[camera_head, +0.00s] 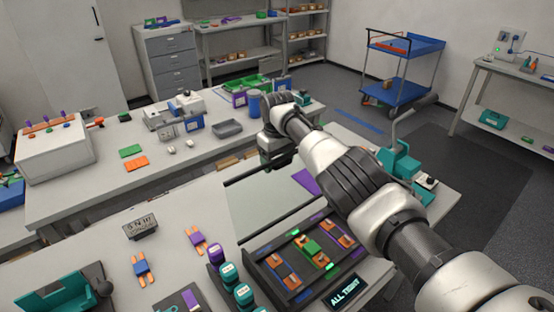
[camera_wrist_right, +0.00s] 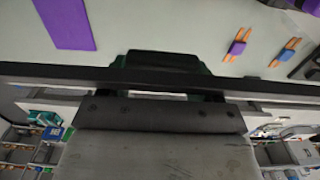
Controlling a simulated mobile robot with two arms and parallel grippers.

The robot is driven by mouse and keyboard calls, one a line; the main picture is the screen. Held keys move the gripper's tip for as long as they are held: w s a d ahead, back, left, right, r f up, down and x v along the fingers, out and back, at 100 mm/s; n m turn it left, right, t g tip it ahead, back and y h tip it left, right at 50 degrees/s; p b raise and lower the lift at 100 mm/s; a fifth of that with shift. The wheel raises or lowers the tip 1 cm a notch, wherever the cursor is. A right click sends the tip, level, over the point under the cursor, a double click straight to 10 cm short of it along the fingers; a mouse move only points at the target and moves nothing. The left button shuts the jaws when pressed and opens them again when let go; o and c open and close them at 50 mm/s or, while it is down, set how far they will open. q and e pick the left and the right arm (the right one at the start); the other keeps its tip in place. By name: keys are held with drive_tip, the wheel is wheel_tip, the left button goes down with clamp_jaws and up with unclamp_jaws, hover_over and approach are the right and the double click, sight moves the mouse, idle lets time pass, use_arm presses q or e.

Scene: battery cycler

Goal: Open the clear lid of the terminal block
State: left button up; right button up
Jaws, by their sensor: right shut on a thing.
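The terminal block (camera_head: 268,278) is a dark tray on the near bench, with orange, blue and green parts and green lights exposed inside. Its clear lid (camera_head: 262,204) stands raised at the far side of the block, a see-through pane with dark edge bars. My right gripper (camera_head: 276,158) is shut on the lid's upper edge, at the far end of my outstretched arm. In the right wrist view, the lid's dark edge bar (camera_wrist_right: 270,88) runs across the picture in front of my gripper (camera_wrist_right: 165,84). The fingertips are partly hidden. My left gripper is not in view.
A display reading "ALL TIGHT" (camera_head: 345,291) stands at the block's near right corner. Purple and teal round-topped items (camera_head: 228,272) stand left of the block. A purple sheet (camera_head: 306,181) lies beyond the lid. A second bench (camera_head: 80,190) with devices stands behind.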

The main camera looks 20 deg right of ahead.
drive_tip(key=o, duration=1.3)
drive_tip(key=shift+s+f, duration=0.2)
drive_tip(key=shift+f, duration=0.15)
drive_tip(key=shift+r, duration=0.1)
drive_tip(key=shift+r, duration=0.1)
drive_tip(key=shift+w+r, duration=0.1)
drive_tip(key=shift+r, duration=0.15)
wheel_tip(320, 180, up, 9)
drive_tip(key=shift+f+b, duration=0.1)
drive_tip(key=shift+b, duration=1.1)
drive_tip(key=shift+r, duration=0.65)
